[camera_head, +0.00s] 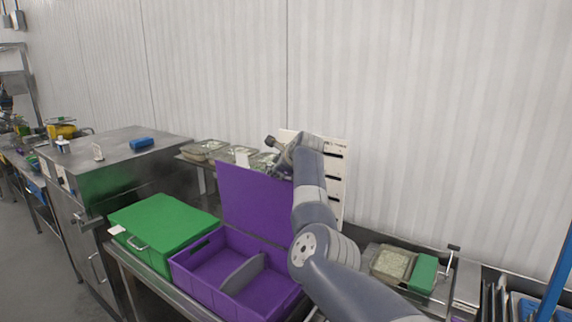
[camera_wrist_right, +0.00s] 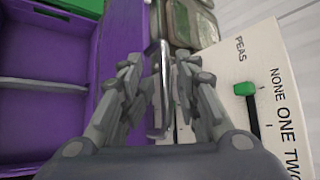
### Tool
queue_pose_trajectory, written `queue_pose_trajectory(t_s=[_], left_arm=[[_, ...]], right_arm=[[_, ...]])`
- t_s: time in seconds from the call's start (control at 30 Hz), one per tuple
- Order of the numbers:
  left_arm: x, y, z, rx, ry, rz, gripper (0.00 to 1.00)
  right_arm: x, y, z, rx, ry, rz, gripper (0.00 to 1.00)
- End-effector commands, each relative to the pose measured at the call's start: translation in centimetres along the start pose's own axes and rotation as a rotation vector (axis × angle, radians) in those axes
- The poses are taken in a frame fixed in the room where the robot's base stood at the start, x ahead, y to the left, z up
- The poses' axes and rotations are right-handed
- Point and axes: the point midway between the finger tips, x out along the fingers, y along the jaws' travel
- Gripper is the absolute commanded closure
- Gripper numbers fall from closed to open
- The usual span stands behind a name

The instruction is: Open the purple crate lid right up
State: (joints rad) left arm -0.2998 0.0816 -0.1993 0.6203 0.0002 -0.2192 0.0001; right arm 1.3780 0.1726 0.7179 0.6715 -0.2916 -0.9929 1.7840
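The purple crate (camera_head: 195,264) sits on the steel counter, with its divided inside showing empty. Its purple lid (camera_head: 245,198) stands up along the crate's back edge, roughly upright. My right arm reaches across the lid's right part, and my right gripper (camera_head: 276,158) is at the lid's top edge, partly hidden. In the right wrist view, my right gripper (camera_wrist_right: 160,82) has its fingers apart, on either side of a metal handle (camera_wrist_right: 159,95) beside the purple lid (camera_wrist_right: 117,42). Gaps show between the fingers and the handle. My left gripper is out of view.
A green crate (camera_head: 163,229) with its lid down stands left of the purple one. Behind the lid are food trays (camera_head: 205,148) and a white board (camera_head: 335,180) with labels, close to my right gripper. Another tray (camera_head: 392,263) sits on the right.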

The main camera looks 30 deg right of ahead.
Motion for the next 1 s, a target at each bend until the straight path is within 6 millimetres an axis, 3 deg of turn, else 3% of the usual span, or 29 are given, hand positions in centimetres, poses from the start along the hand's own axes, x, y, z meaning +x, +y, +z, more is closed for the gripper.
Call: queue_pose_trajectory(t_s=[1.0], left_arm=[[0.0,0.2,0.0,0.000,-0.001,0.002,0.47]], right_arm=[[-10.6,0.2,-0.1,0.001,0.001,0.004,0.70]])
